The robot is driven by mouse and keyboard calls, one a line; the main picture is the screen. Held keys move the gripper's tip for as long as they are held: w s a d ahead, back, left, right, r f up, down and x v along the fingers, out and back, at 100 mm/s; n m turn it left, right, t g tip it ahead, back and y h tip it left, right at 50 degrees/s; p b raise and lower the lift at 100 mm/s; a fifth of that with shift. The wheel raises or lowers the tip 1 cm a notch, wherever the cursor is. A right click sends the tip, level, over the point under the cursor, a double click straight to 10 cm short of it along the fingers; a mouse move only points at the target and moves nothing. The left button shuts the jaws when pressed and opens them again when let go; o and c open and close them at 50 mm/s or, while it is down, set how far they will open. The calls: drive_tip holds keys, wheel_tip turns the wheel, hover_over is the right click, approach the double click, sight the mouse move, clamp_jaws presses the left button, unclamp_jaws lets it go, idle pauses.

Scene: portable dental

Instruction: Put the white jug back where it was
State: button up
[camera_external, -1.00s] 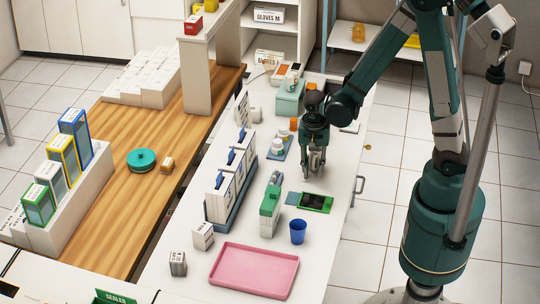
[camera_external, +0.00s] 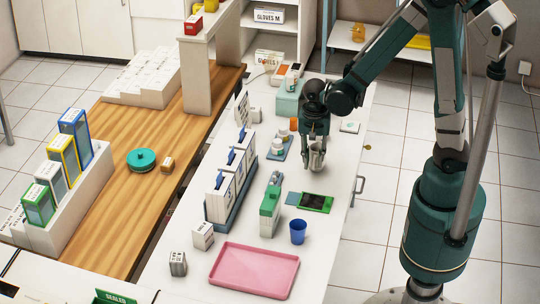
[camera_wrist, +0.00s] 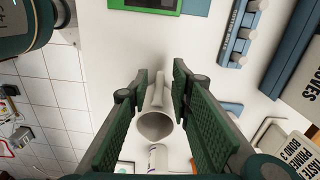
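The white jug (camera_wrist: 156,124) is between the two finger pads of my gripper (camera_wrist: 160,72) in the wrist view, its round mouth towards the camera. In the external view my gripper (camera_external: 316,162) points down over the right part of the white counter, with the pale jug (camera_external: 316,156) between its fingers. The fingers appear closed on the jug's sides and hide part of it. The jug's base is hard to make out.
A green device (camera_external: 316,202) on the white counter (camera_external: 338,178) is nearer the camera, with a blue cup (camera_external: 298,231) and pink tray (camera_external: 254,246) in front. A blue tray (camera_external: 276,152) with small items lies left of my gripper. Upright boxes (camera_external: 219,195) stand further left.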

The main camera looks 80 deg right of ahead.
drive_tip(key=shift+r+p, duration=0.65)
drive_tip(key=shift+r, duration=3.25)
drive_tip(key=shift+w, duration=0.1)
drive_tip(key=s+a+r+n+t, duration=0.3)
drive_tip(key=s+r+n, duration=0.1)
drive_tip(key=r+n, duration=0.4)
drive_tip(key=s+a+r+n+t, duration=0.4)
drive_tip(key=s+r+n, duration=0.1)
drive_tip(key=r+n, duration=0.4)
drive_tip(key=shift+a+r, duration=0.15)
drive_tip(key=shift+a, duration=0.15)
